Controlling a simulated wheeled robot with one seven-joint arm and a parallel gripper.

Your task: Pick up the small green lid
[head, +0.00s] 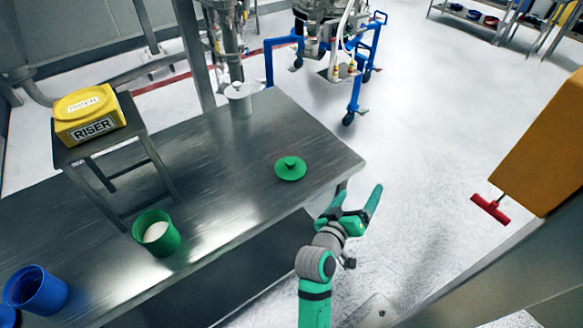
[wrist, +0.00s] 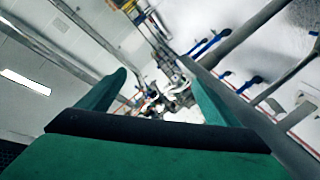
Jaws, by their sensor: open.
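The small green lid (head: 290,168), a flat disc with a knob on top, lies on the metal table (head: 225,155) near its right end. My gripper (head: 362,196) is open and empty, beyond the table's right front edge, to the right of the lid and apart from it. In the wrist view my open gripper (wrist: 160,90) shows its two green fingers spread, with no lid between them. The lid is not seen in the wrist view.
A green container (head: 156,233) with white powder, a blue container (head: 36,290) and a white lidded container (head: 239,99) stand on the table. A yellow riser box (head: 90,114) sits on a small stand at left. Table space around the lid is clear.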

